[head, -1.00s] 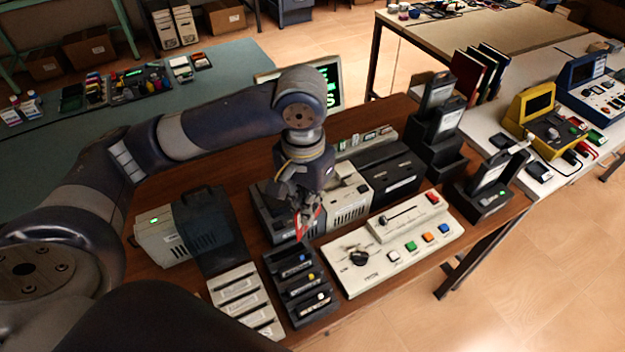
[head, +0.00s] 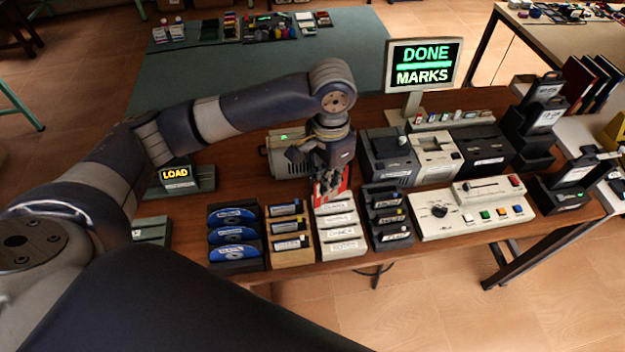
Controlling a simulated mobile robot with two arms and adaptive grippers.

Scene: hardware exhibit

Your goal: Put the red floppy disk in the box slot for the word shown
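The screen (head: 424,64) at the back of the brown table reads "DONE" above "MARKS". My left gripper (head: 329,187) points down behind the white slotted rack (head: 342,229). It seems shut on a red floppy disk (head: 346,179), which shows as a red and white edge between and beside the fingers. The gripper hides part of the disk. A black slotted rack (head: 388,218) stands to its right, and a wooden rack (head: 290,234) and a blue disc rack (head: 234,236) to its left. Their labels are too small to read. My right gripper is not in view.
Drive units, one dark (head: 390,156) and one white (head: 436,158), stand right of the gripper. A control panel (head: 473,210) with coloured buttons is at the front right. A small sign (head: 177,175) reading "LOAD" stands at the left. Black stacked boxes (head: 537,120) rise at the right.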

